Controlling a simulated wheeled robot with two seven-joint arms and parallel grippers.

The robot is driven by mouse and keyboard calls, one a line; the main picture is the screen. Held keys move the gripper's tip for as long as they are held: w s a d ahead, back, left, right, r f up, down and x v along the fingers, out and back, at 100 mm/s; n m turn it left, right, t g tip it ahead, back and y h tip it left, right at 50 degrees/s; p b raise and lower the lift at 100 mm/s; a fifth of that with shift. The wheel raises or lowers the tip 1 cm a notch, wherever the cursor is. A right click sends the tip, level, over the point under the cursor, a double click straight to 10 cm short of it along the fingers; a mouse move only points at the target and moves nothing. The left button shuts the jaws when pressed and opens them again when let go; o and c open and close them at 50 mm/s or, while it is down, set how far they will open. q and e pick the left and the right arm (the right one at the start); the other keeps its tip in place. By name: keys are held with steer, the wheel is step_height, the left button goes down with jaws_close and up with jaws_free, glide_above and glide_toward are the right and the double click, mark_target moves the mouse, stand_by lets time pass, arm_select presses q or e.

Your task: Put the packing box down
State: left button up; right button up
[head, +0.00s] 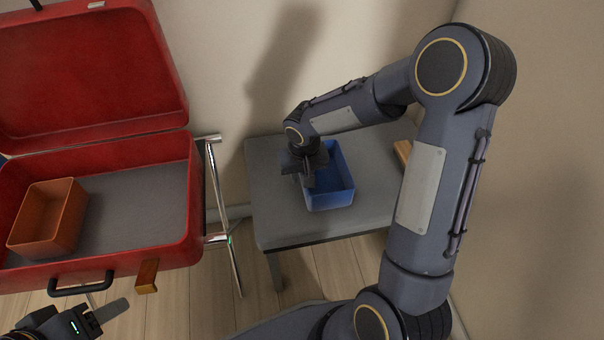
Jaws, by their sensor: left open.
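A blue open-topped box (336,196) is upright at the grey side table, and looks empty where I can see inside. My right gripper (307,183) points down at the box's left wall and overlaps its rim. The arm hides part of the box, and I cannot tell whether the fingers are closed on the wall. An orange open-topped box (62,233) sits in the left part of the red suitcase. My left gripper (103,306) is open and empty at the bottom left, below the suitcase's front edge.
The red suitcase (130,258) lies open on a metal-framed rack (222,200), with free room right of the orange box. The grey side table (275,220) has bare surface around the blue box. A wooden block (402,152) lies at its right, partly behind my arm. Walls stand close behind.

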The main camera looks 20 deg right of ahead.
steer(key=r+p, duration=0.1)
steer(key=r, duration=0.2)
steer(key=s+r+p, duration=0.1)
steer(key=r+p, duration=0.1)
steer(key=r, duration=0.2)
steer(key=r+p, duration=0.1)
steer(key=r, duration=0.2)
steer(key=shift+s+a+r, duration=0.2)
steer(key=shift+s+r, duration=0.05)
steer(key=shift+r, duration=0.15)
steer(key=shift+s+r+p, duration=0.15)
steer(key=shift+r+p, duration=0.25)
steer(key=shift+r, duration=0.25)
steer(key=s+a+r+t+y, duration=0.1)
steer(key=s+r, duration=0.3)
steer(key=s, duration=0.6)
steer(key=s+a+r+n+t+y, duration=0.1)
steer(key=s+r+t+y, duration=0.1)
steer(key=s, duration=0.8)
steer(key=shift+s+r+t+y, duration=0.2)
steer(key=shift+r+t+y, duration=0.2)
steer(key=shift+r+y, duration=0.35)
steer(key=shift+r, duration=0.1)
step_height(320, 180, up, 29)
steer(key=p, duration=2.9)
